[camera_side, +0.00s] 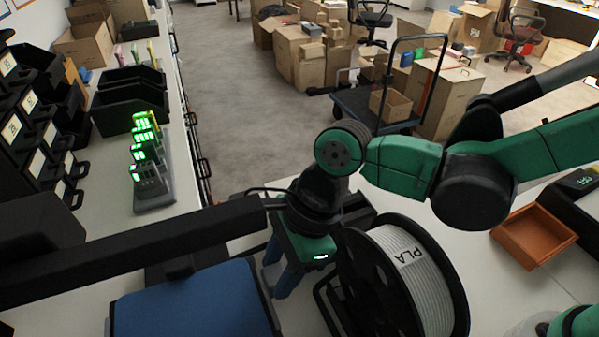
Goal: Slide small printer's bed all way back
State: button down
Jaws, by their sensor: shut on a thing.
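The small printer's bed (198,304) is a flat blue plate with a dark rim at the bottom, cut off by the frame's lower edge. The printer's black horizontal beam (130,245) crosses above the back of the bed from the left. My gripper (277,283) points down at the bed's right edge, its blue fingers shut on that edge. The exact contact is partly hidden by the fingers and the green gripper body.
A spool of grey PLA filament (425,275) stands close to the right of my gripper. An orange tray (533,237) lies farther right. A lit battery charger (148,170) and black bins (128,105) stand on the left bench. Cartons and a trolley are on the floor behind.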

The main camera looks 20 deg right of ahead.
dwell(0.4)
jog(key=shift+s, duration=1.8)
jog(key=shift+c, duration=2.2)
grip_release()
jog(key=shift+w, duration=0.1)
